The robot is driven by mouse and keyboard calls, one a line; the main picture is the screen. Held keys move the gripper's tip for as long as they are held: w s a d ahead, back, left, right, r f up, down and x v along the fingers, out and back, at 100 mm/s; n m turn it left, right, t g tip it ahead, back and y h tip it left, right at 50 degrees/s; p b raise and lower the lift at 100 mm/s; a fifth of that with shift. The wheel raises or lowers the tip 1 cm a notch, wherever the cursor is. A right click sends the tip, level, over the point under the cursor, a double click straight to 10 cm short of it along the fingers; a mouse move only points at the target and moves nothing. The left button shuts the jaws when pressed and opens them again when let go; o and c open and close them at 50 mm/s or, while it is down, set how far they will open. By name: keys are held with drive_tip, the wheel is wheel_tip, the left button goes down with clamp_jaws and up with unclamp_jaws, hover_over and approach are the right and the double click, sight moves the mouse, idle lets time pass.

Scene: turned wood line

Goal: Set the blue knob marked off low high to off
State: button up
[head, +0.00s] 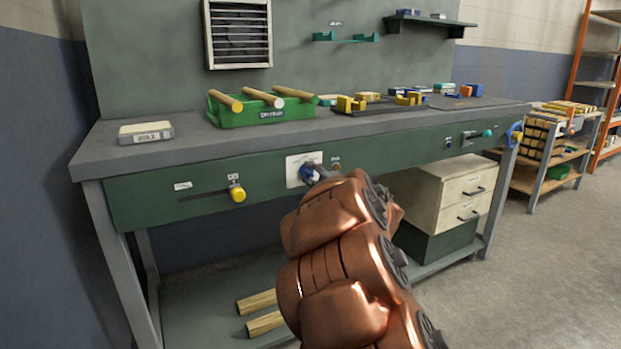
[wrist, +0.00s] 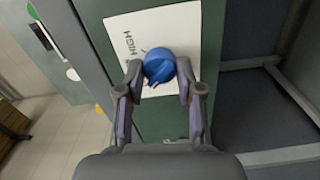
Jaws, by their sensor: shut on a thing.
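The blue knob (wrist: 158,66) is on a white plate (wrist: 122,30) on the green front panel of the workbench. In the wrist view the word HIGH shows on the plate; the other marks are hidden or cannot be read. A raised pointer on the knob aims down and slightly left in that view. My gripper (wrist: 159,80) is shut on the knob, one finger on each side of it. In the head view the knob (head: 307,173) is partly hidden by my gripper (head: 312,174), and the plate (head: 293,172) shows around it.
A yellow knob (head: 237,193) on a slot is left of the plate. A small brown button (head: 336,164) is close on the right. A green tray (head: 232,117) with wooden rods stands on the bench top (head: 190,149). Drawers (head: 470,188) stand below, at the right.

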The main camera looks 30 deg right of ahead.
drive_tip(key=shift+r+n, duration=0.1)
drive_tip(key=shift+n, duration=0.2)
drive_tip(key=o, duration=1.1)
drive_tip(key=shift+o, duration=0.2)
drive_tip(key=shift+s, duration=0.6)
drive_tip(key=s+a, duration=0.1)
drive_tip(key=s, duration=0.9)
drive_tip(key=shift+s, duration=0.4)
